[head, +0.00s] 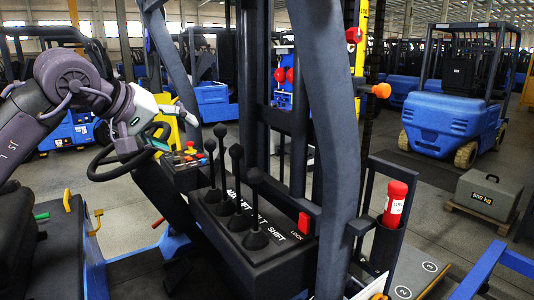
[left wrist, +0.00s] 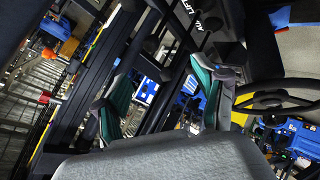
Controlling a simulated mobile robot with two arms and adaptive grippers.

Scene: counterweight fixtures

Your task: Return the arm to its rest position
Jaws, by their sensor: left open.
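My left arm comes in from the left in the head view. Its gripper (head: 182,113) hangs above and beside the black steering wheel, left of the forklift's dark mast post. In the left wrist view the two green and grey fingers (left wrist: 160,100) stand apart with nothing visible between them. The steering wheel (head: 128,152) is partly covered by my gripper and wrist; it also shows at the right of the left wrist view (left wrist: 275,98). Whether the gripper touches the wheel cannot be told. My right gripper is not in view.
Several black levers (head: 236,190) rise from the console, with a small button panel (head: 186,160) behind. A red fire extinguisher (head: 396,203) stands at the right. A 500 kg weight (head: 487,194) sits on a pallet. Blue forklifts (head: 455,110) stand behind on open floor.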

